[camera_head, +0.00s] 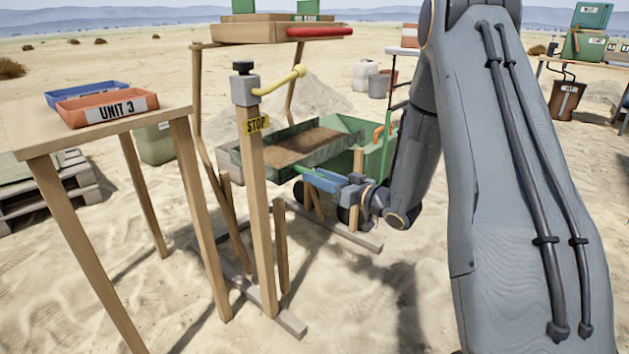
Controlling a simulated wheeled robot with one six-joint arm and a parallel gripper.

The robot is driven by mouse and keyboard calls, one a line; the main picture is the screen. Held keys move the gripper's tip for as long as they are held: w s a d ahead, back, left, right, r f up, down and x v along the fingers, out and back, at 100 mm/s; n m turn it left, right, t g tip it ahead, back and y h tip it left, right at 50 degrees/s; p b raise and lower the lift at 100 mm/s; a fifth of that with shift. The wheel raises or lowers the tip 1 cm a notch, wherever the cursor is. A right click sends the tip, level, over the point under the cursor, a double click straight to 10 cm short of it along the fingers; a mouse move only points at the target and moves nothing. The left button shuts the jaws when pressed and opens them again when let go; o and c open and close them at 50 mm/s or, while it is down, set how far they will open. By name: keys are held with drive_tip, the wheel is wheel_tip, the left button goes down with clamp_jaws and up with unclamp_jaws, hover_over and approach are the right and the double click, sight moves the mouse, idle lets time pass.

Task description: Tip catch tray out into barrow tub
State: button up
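A long, shallow tray with grey-green walls, which looks like the catch tray (283,175), sits low between the wooden legs of a stand. Brown soil (312,141) covers much of its floor. It looks about level. Green panels (378,158) just right of it, above dark wheels, look like the barrow; its tub is not clearly told apart from the tray. My gripper (304,173) reaches in from the right against the tray's near side, below its rim. The fingertips are small and partly merge with the tray, so their grip is unclear.
A table (75,140) with an orange UNIT 3 tray (108,106) and blue tray (82,92) is at left. Open sand lies in front.

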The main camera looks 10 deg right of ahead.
drive_tip(key=shift+x, duration=0.8)
clamp_jaws()
